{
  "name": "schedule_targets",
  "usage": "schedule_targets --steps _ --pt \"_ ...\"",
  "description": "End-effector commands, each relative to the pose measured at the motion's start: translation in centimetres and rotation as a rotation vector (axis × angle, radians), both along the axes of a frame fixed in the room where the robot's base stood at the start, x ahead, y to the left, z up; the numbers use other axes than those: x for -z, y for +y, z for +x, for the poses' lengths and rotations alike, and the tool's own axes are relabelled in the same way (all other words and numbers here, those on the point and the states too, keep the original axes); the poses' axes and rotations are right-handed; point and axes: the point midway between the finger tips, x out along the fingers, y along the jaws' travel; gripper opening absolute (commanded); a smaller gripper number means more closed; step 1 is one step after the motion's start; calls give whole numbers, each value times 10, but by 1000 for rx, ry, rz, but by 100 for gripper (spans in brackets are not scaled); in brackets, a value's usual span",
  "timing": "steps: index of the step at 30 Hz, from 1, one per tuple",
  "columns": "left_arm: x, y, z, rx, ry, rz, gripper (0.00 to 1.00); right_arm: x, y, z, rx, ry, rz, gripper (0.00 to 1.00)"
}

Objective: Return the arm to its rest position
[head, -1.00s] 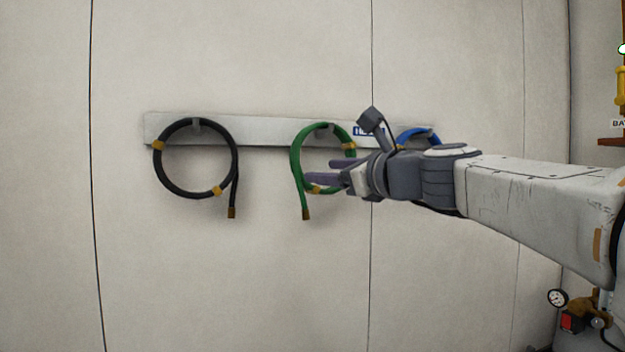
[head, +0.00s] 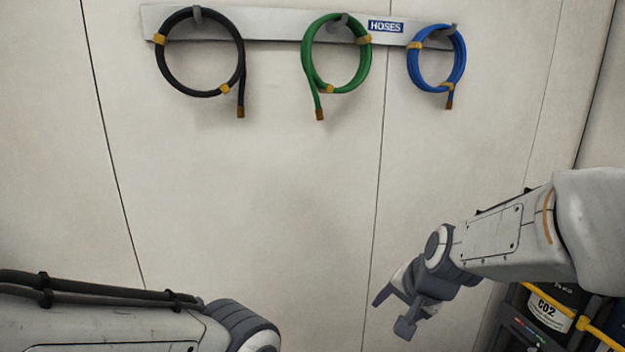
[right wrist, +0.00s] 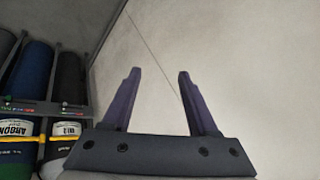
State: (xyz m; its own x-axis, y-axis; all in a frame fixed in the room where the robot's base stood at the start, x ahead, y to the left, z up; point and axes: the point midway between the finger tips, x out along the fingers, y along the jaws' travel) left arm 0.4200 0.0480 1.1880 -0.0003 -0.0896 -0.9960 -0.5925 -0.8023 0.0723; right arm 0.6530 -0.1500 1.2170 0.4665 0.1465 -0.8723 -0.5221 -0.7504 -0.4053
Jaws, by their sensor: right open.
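My right gripper (head: 392,300) is low at the right in the head view, below the hoses and apart from them. The right wrist view shows its two fingers (right wrist: 157,105) spread apart with nothing between them. My left arm shows at the lower left of the head view, but its gripper is out of view. A black hose (head: 201,92), a green hose (head: 307,70) and a blue hose (head: 414,68) hang coiled on a wall rack.
The pale hose rack (head: 270,27) bears a HOSES label (head: 386,27). A cylinder marked CO2 (head: 549,309) with a yellow bar (head: 603,335) stands at lower right. The right wrist view shows several cylinders, one marked ARGON (right wrist: 16,129). The wall below the hoses is clear.

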Motion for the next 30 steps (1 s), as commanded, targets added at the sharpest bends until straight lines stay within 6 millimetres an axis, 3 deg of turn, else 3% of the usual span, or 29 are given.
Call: schedule_targets --steps 3,10,17,24,30 --pt "0 0 0 0 0 0 50 38 -14 -35 -203 76 -158 59" --pt "0 0 0 0 0 0 50 90 -35 -100 -616 204 -381 59" --pt "16 0 0 0 0 0 50 86 21 -124 -817 204 -380 59" --pt "34 0 0 1 0 0 50 80 77 -178 -1075 223 -374 59" --pt "44 0 0 1 0 0 50 75 100 -224 -1254 248 -372 59"
